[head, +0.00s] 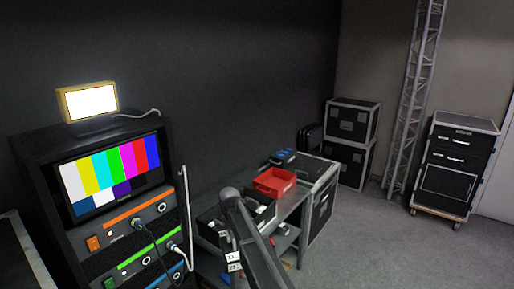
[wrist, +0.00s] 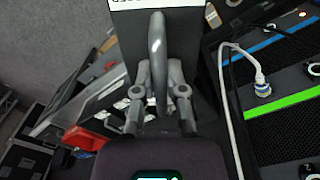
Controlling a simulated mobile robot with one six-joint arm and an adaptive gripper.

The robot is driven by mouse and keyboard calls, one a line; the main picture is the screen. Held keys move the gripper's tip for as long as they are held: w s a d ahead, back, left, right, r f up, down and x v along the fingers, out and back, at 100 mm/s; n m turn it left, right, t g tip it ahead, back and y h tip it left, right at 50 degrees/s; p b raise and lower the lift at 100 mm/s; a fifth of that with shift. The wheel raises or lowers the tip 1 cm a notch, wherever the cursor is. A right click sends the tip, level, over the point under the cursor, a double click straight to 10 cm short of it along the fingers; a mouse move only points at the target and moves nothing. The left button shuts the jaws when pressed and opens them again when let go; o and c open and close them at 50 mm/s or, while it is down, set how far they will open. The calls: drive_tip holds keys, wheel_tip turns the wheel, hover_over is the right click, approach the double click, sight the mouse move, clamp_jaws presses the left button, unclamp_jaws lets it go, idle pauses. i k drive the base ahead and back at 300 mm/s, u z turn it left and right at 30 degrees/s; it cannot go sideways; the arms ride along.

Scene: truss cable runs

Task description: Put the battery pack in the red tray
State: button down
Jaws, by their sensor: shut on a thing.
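The red tray (head: 273,183) sits on the grey bench at the centre of the head view. It also shows at the lower left of the wrist view (wrist: 85,138). In the wrist view my gripper (wrist: 160,85) is shut on a curved grey handle (wrist: 157,45). The handle stands in front of a black box-like part (wrist: 190,35) with a white label, partly cut off by the frame. In the head view the gripper is not clearly visible. I cannot pick out the battery pack for sure; small dark and blue items (head: 283,156) lie behind the tray.
The equipment rack (head: 110,215) with a colour-bar monitor and plugged cables stands left, close beside my gripper in the wrist view (wrist: 285,125). Black cases (head: 350,125), a truss (head: 412,100) and a wheeled case (head: 455,165) stand behind. The floor at right is clear.

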sight(278, 188)
drive_tip(key=z, duration=0.3)
drive_tip(key=i, duration=2.6)
drive_tip(key=u, duration=0.1)
